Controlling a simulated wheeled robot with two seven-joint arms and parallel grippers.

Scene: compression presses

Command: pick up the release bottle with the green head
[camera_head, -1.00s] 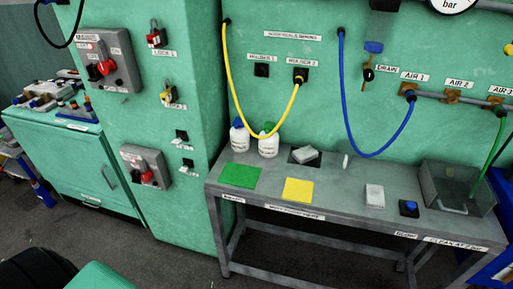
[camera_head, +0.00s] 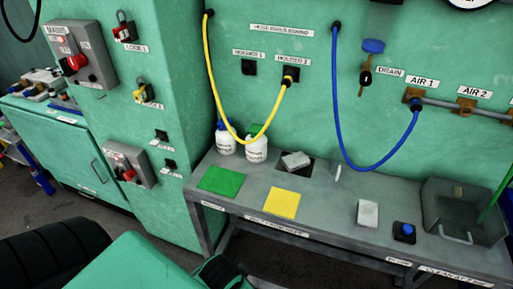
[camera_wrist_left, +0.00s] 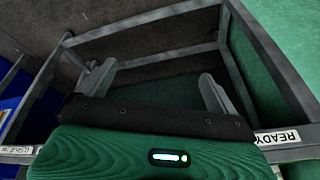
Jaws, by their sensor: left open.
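The release bottle with the green head (camera_head: 256,149) stands upright at the back left of the grey table. It is white with a label, and the hanging yellow hose crosses in front of its head. A similar bottle with a blue head (camera_head: 226,142) stands just left of it. My left gripper (camera_wrist_left: 157,88) is open and empty in the left wrist view, with the table's metal frame and the floor beyond it. No bottle shows in that view. My green arm (camera_head: 125,265) shows low in the head view, but its fingers cannot be made out there. My right gripper is not in view.
A yellow hose (camera_head: 210,75) and a blue hose (camera_head: 337,100) hang before the wall.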

